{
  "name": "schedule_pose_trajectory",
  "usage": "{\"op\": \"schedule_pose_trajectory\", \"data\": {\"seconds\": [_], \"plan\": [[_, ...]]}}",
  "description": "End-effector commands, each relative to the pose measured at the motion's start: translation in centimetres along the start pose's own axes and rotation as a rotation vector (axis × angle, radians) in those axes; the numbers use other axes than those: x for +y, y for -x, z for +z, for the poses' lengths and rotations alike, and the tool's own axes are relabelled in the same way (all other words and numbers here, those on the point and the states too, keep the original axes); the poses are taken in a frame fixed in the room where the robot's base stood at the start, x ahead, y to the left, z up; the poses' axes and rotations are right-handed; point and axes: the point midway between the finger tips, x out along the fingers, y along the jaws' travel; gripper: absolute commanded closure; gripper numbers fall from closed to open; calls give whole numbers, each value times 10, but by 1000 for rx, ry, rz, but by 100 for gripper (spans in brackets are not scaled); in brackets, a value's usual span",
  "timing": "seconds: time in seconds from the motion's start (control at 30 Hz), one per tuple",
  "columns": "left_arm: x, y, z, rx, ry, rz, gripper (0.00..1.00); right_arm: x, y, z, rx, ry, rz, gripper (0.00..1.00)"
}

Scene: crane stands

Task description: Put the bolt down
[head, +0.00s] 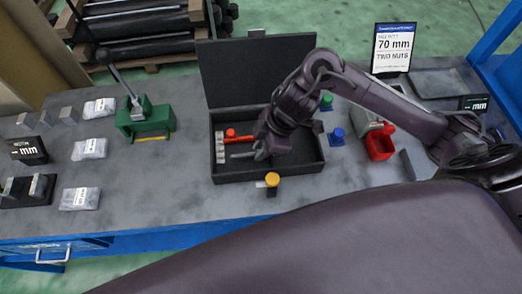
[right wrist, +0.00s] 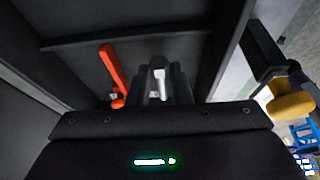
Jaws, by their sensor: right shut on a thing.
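A black box (head: 228,174) with its lid (head: 235,75) raised stands in the middle of the grey bench. My right gripper (head: 262,152) reaches into the box from the right. It is shut on the bolt, a light grey piece (right wrist: 160,84) between the fingertips in the right wrist view. In the head view a thin grey shaft (head: 241,155) points left from the gripper, low in the box. I cannot tell whether the bolt touches the box floor. My left gripper is not in view.
A red-handled item (head: 240,136) lies in the box beside the gripper; it shows in the right wrist view (right wrist: 111,72). Several grey pieces (head: 220,150) line the box's left side. A yellow knob (head: 272,180) stands at the front edge.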

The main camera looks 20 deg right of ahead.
Motion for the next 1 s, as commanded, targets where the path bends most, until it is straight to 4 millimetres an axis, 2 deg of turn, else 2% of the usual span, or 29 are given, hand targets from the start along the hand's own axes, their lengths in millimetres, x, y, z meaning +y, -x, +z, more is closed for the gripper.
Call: {"op": "schedule_pose_trajectory", "data": {"seconds": [0.1, 0.53, 0.57, 0.7, 1.0], "plan": [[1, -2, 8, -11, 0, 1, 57, 0, -13, 5, 0, -1, 0, 100], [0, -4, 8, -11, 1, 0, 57, 0, -18, 7, 1, 0, 1, 100], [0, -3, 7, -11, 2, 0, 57, 0, -17, 7, 0, 0, 2, 77], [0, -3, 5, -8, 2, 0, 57, 0, -17, 7, 0, 0, 1, 59], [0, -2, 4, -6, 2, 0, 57, 0, -15, 6, 1, 0, 2, 59]]}}
